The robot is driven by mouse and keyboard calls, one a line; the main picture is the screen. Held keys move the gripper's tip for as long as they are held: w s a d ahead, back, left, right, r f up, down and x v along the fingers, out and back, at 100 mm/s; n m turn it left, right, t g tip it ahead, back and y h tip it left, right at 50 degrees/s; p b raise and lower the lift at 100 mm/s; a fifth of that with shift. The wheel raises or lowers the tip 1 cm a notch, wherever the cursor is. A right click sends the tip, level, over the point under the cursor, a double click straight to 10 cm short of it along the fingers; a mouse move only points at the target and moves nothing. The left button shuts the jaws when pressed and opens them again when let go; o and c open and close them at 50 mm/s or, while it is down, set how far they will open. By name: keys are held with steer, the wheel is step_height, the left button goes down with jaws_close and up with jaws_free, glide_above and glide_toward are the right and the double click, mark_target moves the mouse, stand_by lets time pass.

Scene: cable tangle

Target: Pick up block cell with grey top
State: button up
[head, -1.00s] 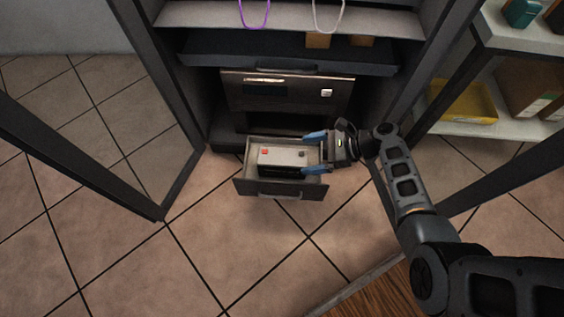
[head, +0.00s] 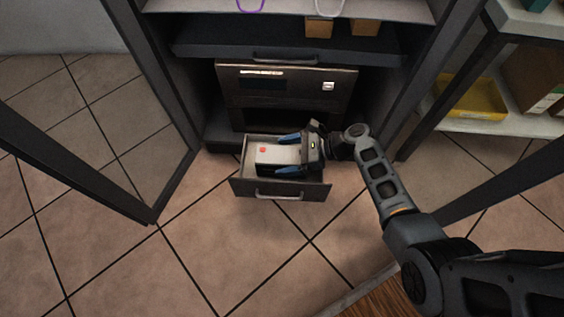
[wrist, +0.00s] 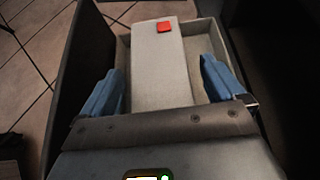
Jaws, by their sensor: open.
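The block cell (head: 267,156) has a light grey top with a red square terminal near one end. It lies in the open drawer (head: 280,193) low in the cabinet. It also shows in the wrist view (wrist: 158,70), running lengthwise away from me. My gripper (head: 283,155) is open, with blue fingers on either side of the block cell. In the wrist view my gripper (wrist: 162,88) has one finger to the left and one to the right, with a gap visible on the right side. The cell's near end is hidden by the gripper body.
The drawer's walls stand close around the cell. Open door frames (head: 75,160) stand on both sides. A yellow tray (head: 470,97) is on a shelf at right. The tiled floor in front is clear.

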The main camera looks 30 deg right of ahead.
jaws_close()
stand_by(0.8)
steer(key=shift+w+r, duration=0.1)
steer(key=shift+r, duration=0.1)
